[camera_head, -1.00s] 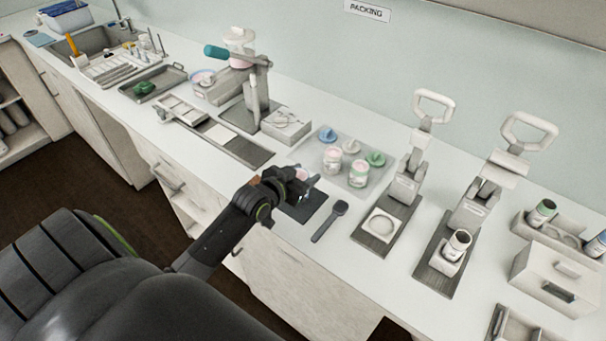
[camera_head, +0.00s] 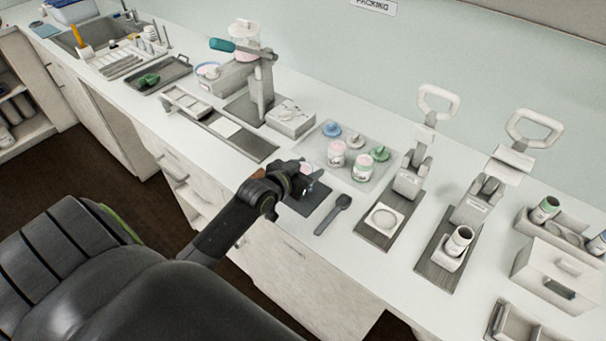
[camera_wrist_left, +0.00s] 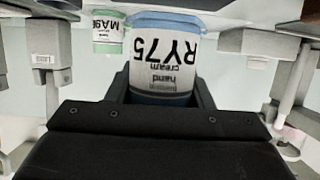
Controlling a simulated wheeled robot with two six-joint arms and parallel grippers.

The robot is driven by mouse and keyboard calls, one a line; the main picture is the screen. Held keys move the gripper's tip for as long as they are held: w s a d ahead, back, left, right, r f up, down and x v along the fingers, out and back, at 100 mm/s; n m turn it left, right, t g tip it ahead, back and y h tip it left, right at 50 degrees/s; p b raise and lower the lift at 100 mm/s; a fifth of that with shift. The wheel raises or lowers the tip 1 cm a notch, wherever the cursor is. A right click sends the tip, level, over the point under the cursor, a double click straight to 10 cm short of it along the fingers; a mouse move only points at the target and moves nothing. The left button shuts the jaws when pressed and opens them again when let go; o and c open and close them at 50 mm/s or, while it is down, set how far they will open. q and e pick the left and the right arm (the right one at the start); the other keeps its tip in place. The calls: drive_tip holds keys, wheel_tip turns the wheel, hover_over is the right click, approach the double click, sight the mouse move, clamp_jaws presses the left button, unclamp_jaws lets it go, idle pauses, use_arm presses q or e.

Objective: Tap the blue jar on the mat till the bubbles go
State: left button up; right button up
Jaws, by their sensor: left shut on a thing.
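My left gripper (camera_head: 306,180) is shut on the blue jar (camera_wrist_left: 165,65), low over the dark mat (camera_head: 312,202) near the counter's front edge. In the left wrist view the jar has a white label reading RY75 hand cream and a blue band, and appears upside down between the fingers. In the head view the gripper hides most of the jar; a bit of pink cream shows at its open top. I cannot tell whether its base touches the mat, or see any bubbles. My right gripper is not in view.
A grey spatula (camera_head: 333,214) lies right of the mat. Behind, a tray (camera_head: 318,145) holds two open jars (camera_head: 337,155) and blue, grey and green lids (camera_head: 331,130). Two lever presses (camera_head: 408,180) stand to the right. A tall dispenser (camera_head: 262,85) stands to the left.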

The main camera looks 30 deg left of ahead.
use_arm(q)
drive_tip(key=shift+r, duration=0.15)
wheel_tip(320, 180, down, 4)
drive_tip(key=b, duration=0.3)
drive_tip(key=shift+r, duration=0.1)
drive_tip(key=shift+r+p, duration=0.3)
drive_tip(key=shift+r, duration=0.2)
drive_tip(key=shift+c, duration=0.5)
drive_tip(key=shift+r+p, duration=1.4)
drive_tip(key=shift+r, duration=0.05)
drive_tip(key=shift+f, duration=0.1)
drive_tip(key=shift+f, duration=0.1)
